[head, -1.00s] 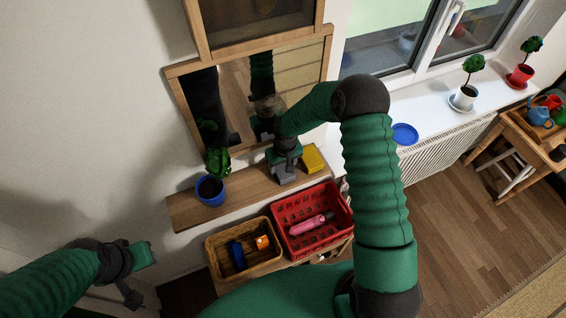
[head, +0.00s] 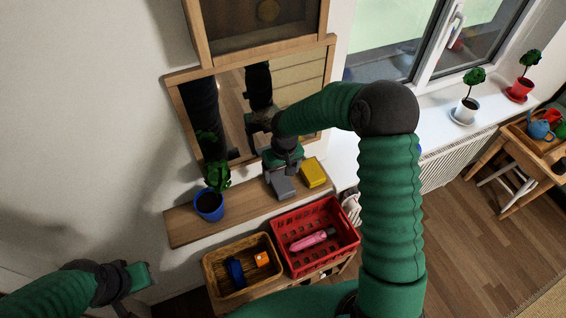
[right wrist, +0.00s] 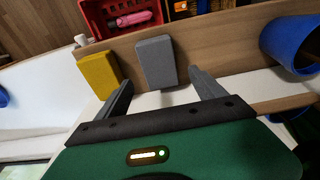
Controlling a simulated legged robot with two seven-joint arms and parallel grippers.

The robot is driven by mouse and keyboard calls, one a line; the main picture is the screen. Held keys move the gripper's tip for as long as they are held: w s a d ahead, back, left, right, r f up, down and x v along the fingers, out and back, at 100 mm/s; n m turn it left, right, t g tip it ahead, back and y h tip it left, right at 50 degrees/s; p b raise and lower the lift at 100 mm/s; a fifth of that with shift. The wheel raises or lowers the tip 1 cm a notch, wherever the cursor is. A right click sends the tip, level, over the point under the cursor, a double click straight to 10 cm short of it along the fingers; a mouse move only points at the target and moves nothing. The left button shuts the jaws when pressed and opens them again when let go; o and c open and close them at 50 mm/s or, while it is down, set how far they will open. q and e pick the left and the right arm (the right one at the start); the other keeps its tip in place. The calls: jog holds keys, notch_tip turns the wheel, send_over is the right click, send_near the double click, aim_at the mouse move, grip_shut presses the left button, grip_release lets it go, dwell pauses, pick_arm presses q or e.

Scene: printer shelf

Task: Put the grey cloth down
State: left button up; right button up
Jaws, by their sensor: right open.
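The grey cloth (head: 281,187), a folded block shape, lies on the wooden shelf below the mirror. It also shows in the right wrist view (right wrist: 156,62), flat on the shelf beside a yellow cloth (right wrist: 100,72). My right gripper (head: 285,167) is above and behind the grey cloth in the head view. In the right wrist view its two fingers (right wrist: 162,88) stand wide apart with nothing between the tips, and the cloth lies just beyond them. My left gripper (head: 138,276) is at the lower left, away from the shelf; its jaws are unclear.
The wooden shelf (head: 240,208) carries a plant in a blue pot (head: 209,206) at its left and the yellow cloth at its right. Below stand a wicker basket (head: 212,272) and a red crate (head: 345,240) with items. The mirror (head: 222,110) is close behind the gripper.

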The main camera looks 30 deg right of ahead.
aim_at(283, 186)
notch_tip(283, 186, up, 9)
jog(key=s, duration=0.1)
jog(key=s+a+f+t, duration=0.1)
jog(key=s+a, duration=0.2)
jog(key=s, duration=0.6)
jog(key=s+a, duration=0.3)
jog(key=s, duration=0.6)
pick_arm(q)
jog(key=s+b+x, duration=0.2)
jog(key=b+x, duration=0.6)
jog(key=shift+a+f+b, duration=0.2)
jog(key=shift+f+b, duration=0.1)
jog(key=shift+f, duration=0.15)
pick_arm(e)
jog(key=x, duration=0.8)
jog(key=shift+s+d+f+n, duration=0.2)
jog(key=shift+s+f+n, duration=0.05)
jog(key=shift+n, duration=0.05)
pick_arm(q)
jog(key=shift+d, duration=0.25)
pick_arm(e)
jog(key=shift+d, duration=0.25)
pick_arm(q)
jog(key=shift+a, duration=0.1)
pick_arm(e)
jog(key=shift+o, duration=0.3)
jog(key=shift+a, duration=0.1)
